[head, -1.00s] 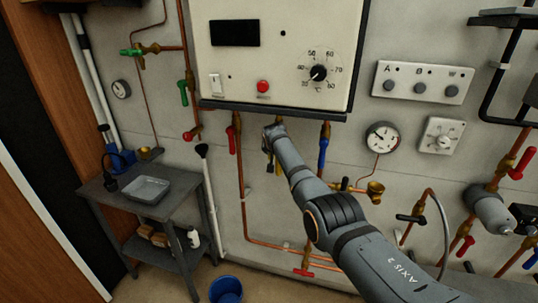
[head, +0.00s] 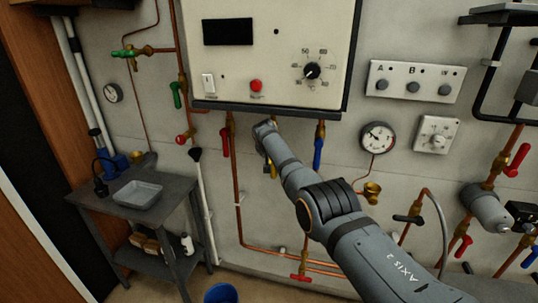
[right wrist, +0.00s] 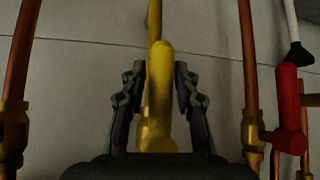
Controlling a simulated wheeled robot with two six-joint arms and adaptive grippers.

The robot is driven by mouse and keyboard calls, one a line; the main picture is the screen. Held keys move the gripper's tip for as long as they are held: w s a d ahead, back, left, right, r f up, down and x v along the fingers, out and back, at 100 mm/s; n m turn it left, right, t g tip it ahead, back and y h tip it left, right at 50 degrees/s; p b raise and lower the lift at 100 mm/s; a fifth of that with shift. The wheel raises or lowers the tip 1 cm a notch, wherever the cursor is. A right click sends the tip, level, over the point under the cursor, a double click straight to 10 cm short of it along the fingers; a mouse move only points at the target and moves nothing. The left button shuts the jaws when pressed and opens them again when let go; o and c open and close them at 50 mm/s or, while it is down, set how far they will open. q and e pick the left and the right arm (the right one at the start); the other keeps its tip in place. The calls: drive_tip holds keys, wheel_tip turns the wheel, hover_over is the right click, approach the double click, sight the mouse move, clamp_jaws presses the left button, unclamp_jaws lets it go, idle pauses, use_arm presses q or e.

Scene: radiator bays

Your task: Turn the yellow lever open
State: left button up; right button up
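The yellow lever (right wrist: 160,95) points up along its vertical pipe in the right wrist view, in front of a brass valve body (right wrist: 143,130). My right gripper (right wrist: 160,78) is open, with one finger on each side of the lever and a visible gap on both sides. In the head view only a small yellow part of the lever (head: 273,171) shows below the boiler panel, beside my right wrist. My right arm hides the rest, and its fingers are hard to make out there. My left gripper is not in view.
A red lever (right wrist: 290,108) on a neighbouring copper pipe stands close by on the right in the wrist view. A blue lever (head: 318,153) hangs just right of my arm in the head view. The control box (head: 275,95) overhangs the pipes. A work table (head: 172,190) stands at left.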

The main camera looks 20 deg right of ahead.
drive_tip(key=shift+o, duration=0.9)
drive_tip(key=shift+s+a+r, duration=0.2)
drive_tip(key=shift+r, duration=0.2)
drive_tip(key=v, duration=1.1)
drive_tip(key=shift+s, duration=0.15)
